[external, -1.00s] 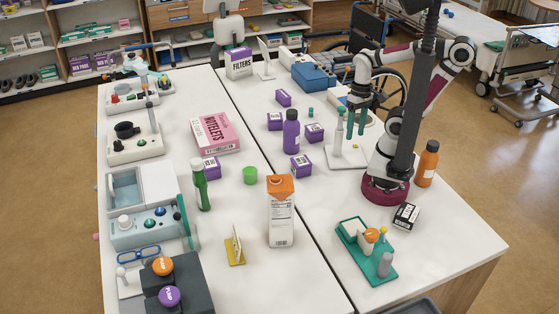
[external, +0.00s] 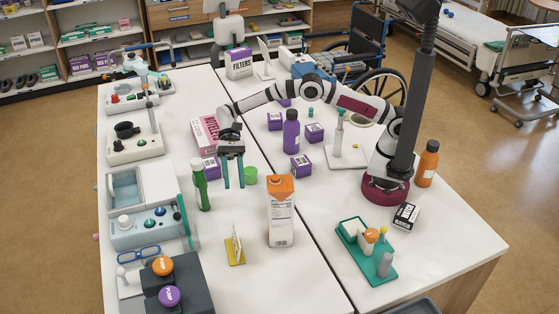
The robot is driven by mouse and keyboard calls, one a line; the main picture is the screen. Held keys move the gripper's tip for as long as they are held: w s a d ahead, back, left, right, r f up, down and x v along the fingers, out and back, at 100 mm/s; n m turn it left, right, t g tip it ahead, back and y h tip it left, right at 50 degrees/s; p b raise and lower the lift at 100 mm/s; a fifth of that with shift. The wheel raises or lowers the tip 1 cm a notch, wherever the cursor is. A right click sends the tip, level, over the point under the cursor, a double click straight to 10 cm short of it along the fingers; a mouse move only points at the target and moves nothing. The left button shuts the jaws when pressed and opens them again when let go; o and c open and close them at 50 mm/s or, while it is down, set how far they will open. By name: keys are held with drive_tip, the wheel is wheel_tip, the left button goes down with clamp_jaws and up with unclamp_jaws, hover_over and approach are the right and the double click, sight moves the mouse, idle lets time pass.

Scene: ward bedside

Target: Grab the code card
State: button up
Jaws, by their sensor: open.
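A small pale card (external: 236,246), which looks like the code card, stands upright in a yellow holder (external: 237,261) on the left table, seen nearly edge-on. Any print on it is too small to read. My gripper (external: 234,184) is open and empty, with its two green fingers pointing down. In the picture it is above the card, between the green bottle (external: 201,188) and the green cup (external: 250,176). It is apart from the card.
An orange-topped carton (external: 281,215) stands right of the card. Orange and purple pump buttons (external: 163,266) on dark blocks are at the front left. A pink notelets box (external: 205,135) and purple boxes (external: 301,166) are farther back. The tabletop in front of the card is clear.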

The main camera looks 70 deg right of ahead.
sight(238, 243)
drive_tip(key=shift+g+y, duration=0.3)
drive_tip(key=shift+g, duration=0.1)
drive_tip(key=x, duration=0.6)
drive_tip(key=w+f+x, duration=0.1)
drive_tip(key=x, duration=1.2)
drive_tip(key=shift+w+a+f, duration=0.15)
drive_tip(key=shift+a+f, duration=0.05)
clamp_jaws()
